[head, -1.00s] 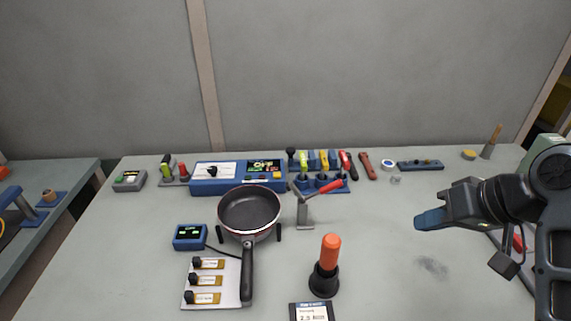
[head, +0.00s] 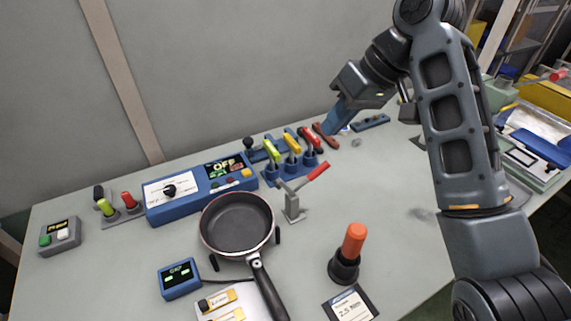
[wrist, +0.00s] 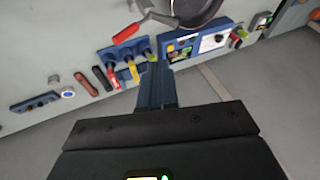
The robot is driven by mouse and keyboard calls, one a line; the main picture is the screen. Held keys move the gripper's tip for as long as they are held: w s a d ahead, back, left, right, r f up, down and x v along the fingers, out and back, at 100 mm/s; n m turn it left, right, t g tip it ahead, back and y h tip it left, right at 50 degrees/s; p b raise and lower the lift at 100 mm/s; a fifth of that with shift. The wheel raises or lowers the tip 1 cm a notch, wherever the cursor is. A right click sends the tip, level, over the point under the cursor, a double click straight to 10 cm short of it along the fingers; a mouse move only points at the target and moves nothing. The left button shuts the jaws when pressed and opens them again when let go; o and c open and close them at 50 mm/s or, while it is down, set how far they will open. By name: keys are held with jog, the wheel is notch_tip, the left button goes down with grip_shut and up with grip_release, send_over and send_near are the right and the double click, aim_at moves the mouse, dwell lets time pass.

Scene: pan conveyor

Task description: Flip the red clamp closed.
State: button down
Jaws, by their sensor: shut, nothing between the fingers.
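The red clamp (head: 292,205) stands on the table just right of the pan. It has a grey metal base, and its red handle (head: 318,172) slants up to the right. In the wrist view the red handle (wrist: 128,32) shows near the top, beside the pan. My gripper (head: 333,122) is shut and empty. It is above the back of the table, beyond the clamp and apart from it, near the tool rack. Its blue fingers also show in the wrist view (wrist: 156,85).
The black pan (head: 237,225) sits left of the clamp, its handle towards the front. A blue control box (head: 190,200) reads OFF. A tool rack (head: 285,172) stands behind the clamp. An orange-handled tool (head: 354,240) stands upright in front. The table right of the clamp is clear.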

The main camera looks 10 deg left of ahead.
jog(key=shift+f, duration=0.1)
jog(key=shift+s+a+r+x, duration=0.1)
jog(key=shift+s+a+x, duration=0.2)
jog(key=shift+x, duration=1.8)
jog(key=shift+s+a+r+x, duration=0.15)
jog(key=shift+s+x, duration=0.25)
jog(key=shift+x, duration=1.75)
jog(key=shift+s+a+r+x, duration=0.1)
jog(key=shift+s+a+x, duration=0.25)
jog(key=shift+x, duration=1.75)
